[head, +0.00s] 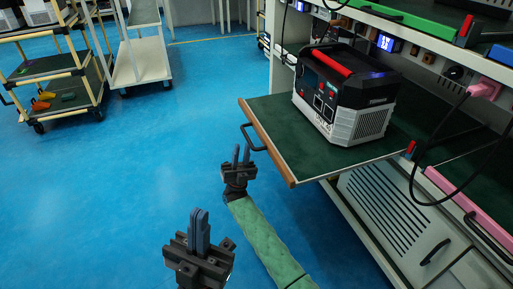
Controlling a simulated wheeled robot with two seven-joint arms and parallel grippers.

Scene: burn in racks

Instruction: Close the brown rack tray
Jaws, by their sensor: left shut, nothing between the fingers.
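The brown rack tray (266,142) is pulled out of the rack. Its front edge is brown, its top is dark green, and a black handle (246,137) sticks out from the front. A grey power unit (345,95) with a red handle stands on the tray. My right gripper (241,156), on the green-sleeved arm, is just in front of the tray edge, near the handle. Its two fingers stand apart with nothing visible between them; I cannot tell whether it touches the handle. My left gripper (199,230) is shut and empty, lower and nearer, apart from the tray.
The rack's pink-edged tray (466,213) is pushed in at the lower right, and a green-edged tray (408,17) is above. A black cable (412,178) hangs at the right. Trolleys (52,73) stand at the far left. The blue floor is clear at left.

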